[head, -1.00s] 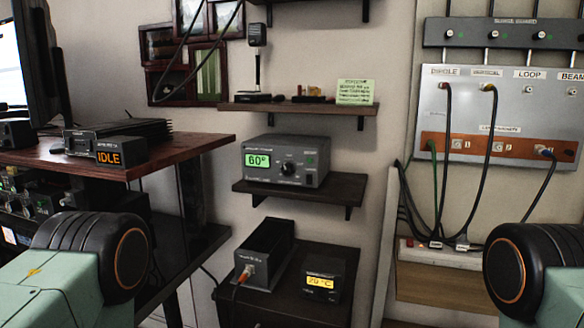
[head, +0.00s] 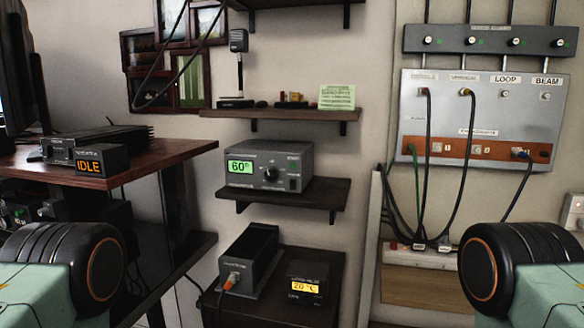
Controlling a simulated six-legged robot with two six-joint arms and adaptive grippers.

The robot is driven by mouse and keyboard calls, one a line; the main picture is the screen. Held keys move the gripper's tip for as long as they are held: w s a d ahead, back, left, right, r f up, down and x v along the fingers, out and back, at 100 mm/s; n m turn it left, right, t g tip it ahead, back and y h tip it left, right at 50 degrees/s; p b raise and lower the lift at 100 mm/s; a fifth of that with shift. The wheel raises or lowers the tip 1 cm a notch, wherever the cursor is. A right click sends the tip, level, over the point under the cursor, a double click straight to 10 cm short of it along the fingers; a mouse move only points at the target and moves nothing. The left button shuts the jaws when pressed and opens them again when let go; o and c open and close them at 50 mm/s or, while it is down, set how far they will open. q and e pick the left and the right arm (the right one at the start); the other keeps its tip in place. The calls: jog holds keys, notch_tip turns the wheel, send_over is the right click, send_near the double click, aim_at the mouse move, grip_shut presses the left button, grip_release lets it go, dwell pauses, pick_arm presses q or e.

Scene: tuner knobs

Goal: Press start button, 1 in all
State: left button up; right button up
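A grey control box (head: 268,165) with a lit green display reading 60° and a dark round knob (head: 270,174) sits on the middle wall shelf. A small marking shows at its upper right, too small to read. I cannot make out a part that is clearly a start button. A small black box (head: 87,160) on the desk at the left shows IDLE in orange. Neither gripper is in view; only dark round joints and green links of my arms show at the lower left and lower right.
A wooden desk (head: 150,160) stands at the left. Below the shelf (head: 312,192), a black stand (head: 328,262) holds a black box (head: 249,255) and a 20 °C display unit (head: 307,284). A cabled wall panel (head: 540,120) hangs at the right.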

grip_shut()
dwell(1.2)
